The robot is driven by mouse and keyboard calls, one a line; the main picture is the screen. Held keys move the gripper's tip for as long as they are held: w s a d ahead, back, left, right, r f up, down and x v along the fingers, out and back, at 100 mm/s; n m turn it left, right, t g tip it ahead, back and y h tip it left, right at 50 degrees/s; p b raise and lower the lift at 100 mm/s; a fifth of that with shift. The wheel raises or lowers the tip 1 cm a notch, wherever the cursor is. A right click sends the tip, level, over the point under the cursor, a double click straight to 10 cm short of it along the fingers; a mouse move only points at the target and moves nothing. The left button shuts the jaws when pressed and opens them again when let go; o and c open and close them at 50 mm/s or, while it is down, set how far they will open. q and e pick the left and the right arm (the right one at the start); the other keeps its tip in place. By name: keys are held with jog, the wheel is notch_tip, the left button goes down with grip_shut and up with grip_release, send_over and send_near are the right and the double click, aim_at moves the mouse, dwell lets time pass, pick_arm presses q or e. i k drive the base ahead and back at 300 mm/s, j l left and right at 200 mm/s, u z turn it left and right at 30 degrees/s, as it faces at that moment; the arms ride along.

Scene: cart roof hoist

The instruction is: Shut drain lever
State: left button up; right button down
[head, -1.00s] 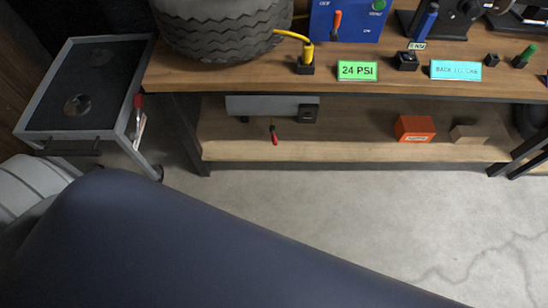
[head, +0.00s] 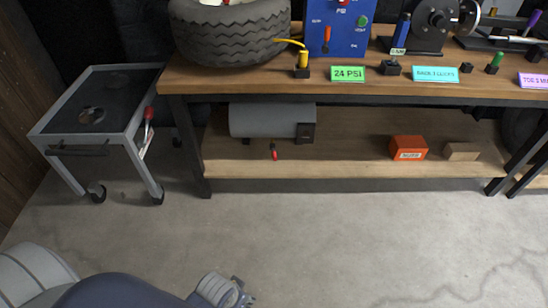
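A small lever with a red grip (head: 274,154) hangs below the grey tank (head: 264,120) on the shelf under the workbench. It points down, and its fitting is too small to read clearly. My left gripper (head: 242,292) shows at the bottom edge, over the floor, well short of the shelf and apart from the lever. Its fingers are small and partly cut off, so I cannot tell whether they are open. My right gripper is out of view.
A grey cart (head: 92,124) with a red-handled lever (head: 149,114) stands left of the workbench (head: 340,88). An orange box (head: 408,147) and a brown block (head: 462,151) lie on the shelf (head: 350,165). A tire (head: 230,35) is on the bench. The floor in front is clear.

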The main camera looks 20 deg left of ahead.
aim_at(274, 152)
jog(key=i+j+u, duration=0.1)
jog(key=i+u, duration=0.65)
jog(key=k, duration=0.05)
